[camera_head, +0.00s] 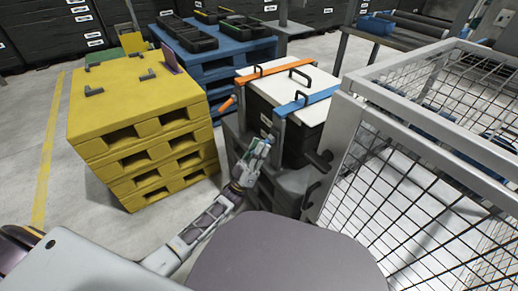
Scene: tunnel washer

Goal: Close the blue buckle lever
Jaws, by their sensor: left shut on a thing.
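A black box with a white lid (312,80) stands right of centre, with a blue strap (307,104) over its near part. The blue buckle lever is at the strap's left end, low on the box's left side, and is mostly hidden by my gripper. My left gripper (257,150) is there, its fingers shut on what appears to be this lever; a little blue shows at the fingertips. My right gripper is not in view.
An orange strap (262,75) with an orange lever (228,104) crosses the box's far part. A yellow pallet stack (145,120) stands to the left, blue pallets (225,55) behind. A wire mesh cage (420,190) stands close on the right. Grey floor is free at the left.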

